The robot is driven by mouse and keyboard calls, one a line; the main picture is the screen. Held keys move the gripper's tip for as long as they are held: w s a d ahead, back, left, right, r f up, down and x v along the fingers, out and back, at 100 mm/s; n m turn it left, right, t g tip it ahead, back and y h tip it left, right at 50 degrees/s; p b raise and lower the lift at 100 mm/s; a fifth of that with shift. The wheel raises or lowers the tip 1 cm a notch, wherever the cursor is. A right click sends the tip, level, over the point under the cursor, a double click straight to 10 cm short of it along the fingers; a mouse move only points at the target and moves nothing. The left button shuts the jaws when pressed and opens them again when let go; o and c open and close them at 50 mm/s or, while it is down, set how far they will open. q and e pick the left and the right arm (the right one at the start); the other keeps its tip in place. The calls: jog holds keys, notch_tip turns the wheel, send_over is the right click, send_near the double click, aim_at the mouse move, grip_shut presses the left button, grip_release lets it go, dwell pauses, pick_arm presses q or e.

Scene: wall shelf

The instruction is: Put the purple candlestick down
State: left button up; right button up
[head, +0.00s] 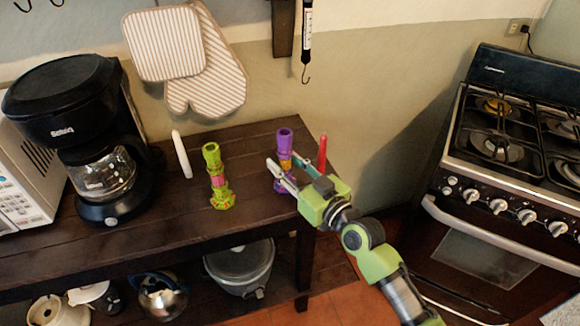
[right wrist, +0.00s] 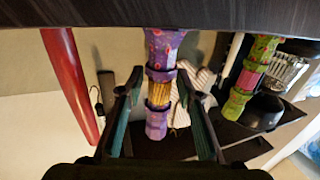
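The purple candlestick (head: 285,138), with a yellow-orange band, stands upright on the dark wooden table (head: 130,240) near its right end. It also shows in the right wrist view (right wrist: 158,92), which is upside down. My right gripper (head: 284,160) reaches in from the right with one finger on each side of the candlestick. In the right wrist view its fingers (right wrist: 160,78) are apart, with gaps between them and the candlestick. The candlestick's lower part is partly hidden by a finger in the head view. My left gripper is not in view.
A red candle (head: 322,152) stands just right of the candlestick. A green candlestick (head: 217,178) and a white candle (head: 181,154) stand to the left, then a coffee maker (head: 80,130) and microwave (head: 25,175). A stove (head: 505,170) is at right. Table is clear between the candlesticks.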

jog(key=b+v, duration=0.1)
jog(key=v, duration=1.1)
jog(key=shift+r, duration=0.15)
jog(key=shift+a, duration=0.1)
